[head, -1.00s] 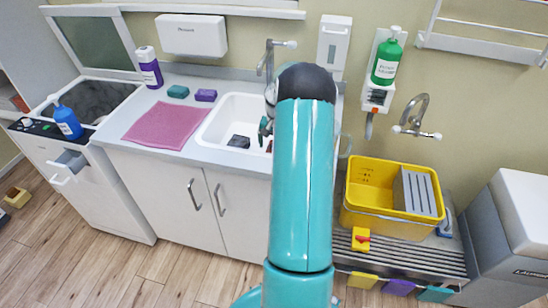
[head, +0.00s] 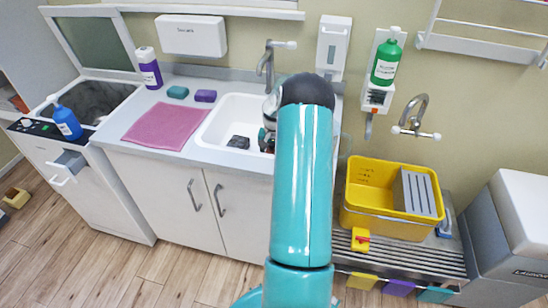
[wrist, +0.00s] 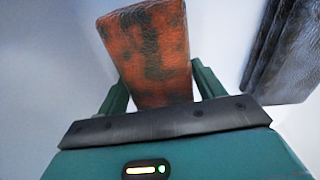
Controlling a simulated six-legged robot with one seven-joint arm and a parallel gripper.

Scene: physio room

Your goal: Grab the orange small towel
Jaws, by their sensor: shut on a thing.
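The orange small towel (wrist: 150,55), folded into a block shape with dark stains, is between the two green fingers of my gripper (wrist: 160,88) in the wrist view. The fingers press against its sides, so my gripper is shut on it. In the head view my gripper (head: 267,140) is low in the white sink basin (head: 222,125). My arm hides the right part of the basin, and the towel is mostly hidden there.
A dark grey folded cloth (head: 238,142) lies in the sink, left of my gripper; it also shows in the wrist view (wrist: 285,50). The tap (head: 266,65) stands behind. A pink mat (head: 165,126) lies left, and a yellow tub (head: 375,185) stands right.

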